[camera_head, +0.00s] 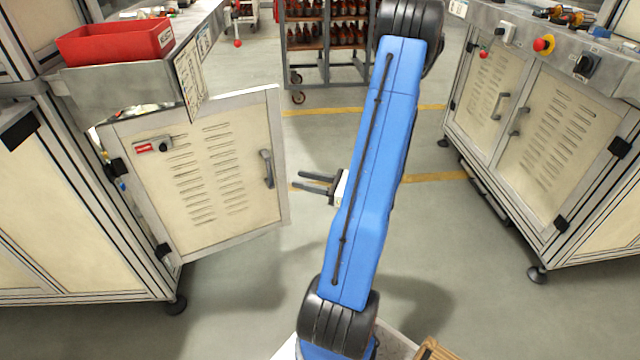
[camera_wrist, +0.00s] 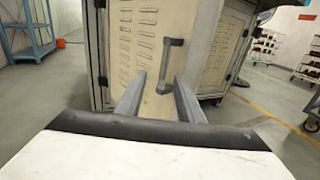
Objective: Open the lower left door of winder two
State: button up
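A cream louvred door (camera_head: 205,170) on the left machine stands swung open into the aisle, hinged at its left edge. Its grey handle (camera_head: 267,168) is near the free edge. My gripper (camera_head: 316,182) is to the right of the handle, apart from it, with its two fingers pointing left. In the wrist view the door (camera_wrist: 135,60) is ahead and its handle (camera_wrist: 168,62) shows beyond and between the fingertips of my gripper (camera_wrist: 158,85). The fingers are apart with nothing between them. Which winder this is cannot be read.
A red bin (camera_head: 115,40) sits on the ledge above the door. A second machine with closed louvred doors (camera_head: 560,125) stands at the right. A wheeled rack (camera_head: 325,45) stands at the back.

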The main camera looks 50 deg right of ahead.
jog(key=shift+v, duration=2.65)
